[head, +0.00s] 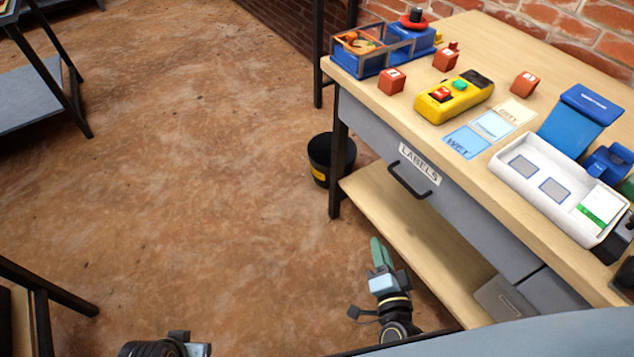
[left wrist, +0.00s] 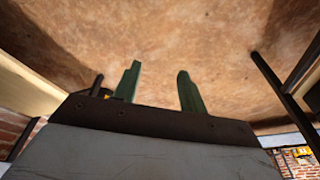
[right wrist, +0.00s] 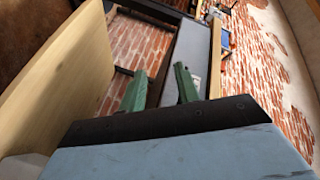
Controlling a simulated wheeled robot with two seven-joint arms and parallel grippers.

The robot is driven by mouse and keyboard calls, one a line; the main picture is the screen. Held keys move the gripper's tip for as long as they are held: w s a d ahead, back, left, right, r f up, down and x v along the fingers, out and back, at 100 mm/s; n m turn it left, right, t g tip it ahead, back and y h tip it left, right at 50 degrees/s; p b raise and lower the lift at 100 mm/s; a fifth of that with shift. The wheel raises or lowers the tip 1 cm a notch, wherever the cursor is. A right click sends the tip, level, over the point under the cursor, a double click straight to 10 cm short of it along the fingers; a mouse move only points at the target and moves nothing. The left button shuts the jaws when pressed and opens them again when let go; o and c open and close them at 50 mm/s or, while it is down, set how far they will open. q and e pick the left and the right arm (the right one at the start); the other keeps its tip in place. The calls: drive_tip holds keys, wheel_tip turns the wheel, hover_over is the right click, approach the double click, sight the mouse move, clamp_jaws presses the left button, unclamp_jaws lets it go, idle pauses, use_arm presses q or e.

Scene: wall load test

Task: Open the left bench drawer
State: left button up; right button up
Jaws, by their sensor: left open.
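The left bench drawer (head: 450,208) is a grey front under the wooden bench top, with a "LABELS" sign and a black bar handle (head: 408,182). It looks shut, flush with the bench front. My right gripper (head: 378,243) has green fingers and is below and in front of the handle, apart from it. In the right wrist view its fingers (right wrist: 158,70) stand apart with nothing between them. My left gripper shows in the left wrist view (left wrist: 157,68), open and empty over bare floor. In the head view only part of the left arm shows at the bottom edge.
The bench top (head: 470,40) carries a blue bin, red blocks, a yellow button box and a white tray (head: 550,190). A lower shelf (head: 420,240) lies under the drawer. A black bucket (head: 322,158) stands by the bench leg.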

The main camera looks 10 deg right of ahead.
drive_tip(key=d+r+m+t+h+b, duration=0.1)
drive_tip(key=d+r+m+h+b, duration=0.3)
drive_tip(key=m, duration=0.3)
use_arm(q)
drive_tip(key=w+b+v, duration=0.1)
drive_tip(key=w+v, duration=0.1)
drive_tip(key=v, duration=0.6)
use_arm(e)
drive_tip(key=m+h, duration=0.1)
drive_tip(key=h, duration=0.1)
approach(404, 181)
drive_tip(key=w+d, duration=0.1)
use_arm(q)
drive_tip(key=shift+w+d+r+t+h+b, duration=0.25)
drive_tip(key=shift+w+d+r+t, duration=0.15)
drive_tip(key=shift+w+t, duration=0.4)
drive_tip(key=shift+w+d+r+t+h+b, duration=0.2)
drive_tip(key=shift+w+d+r+t, duration=0.2)
drive_tip(key=shift+w+t, duration=0.4)
drive_tip(key=shift+w+d+r+t+h+b, duration=0.3)
drive_tip(key=shift+w+d+t, duration=0.1)
drive_tip(key=shift+w+t, duration=0.4)
use_arm(e)
drive_tip(key=shift+y, duration=0.3)
drive_tip(key=shift+x, duration=4.25)
drive_tip(key=shift+f, duration=0.1)
drive_tip(key=shift+a, duration=0.1)
clamp_jaws()
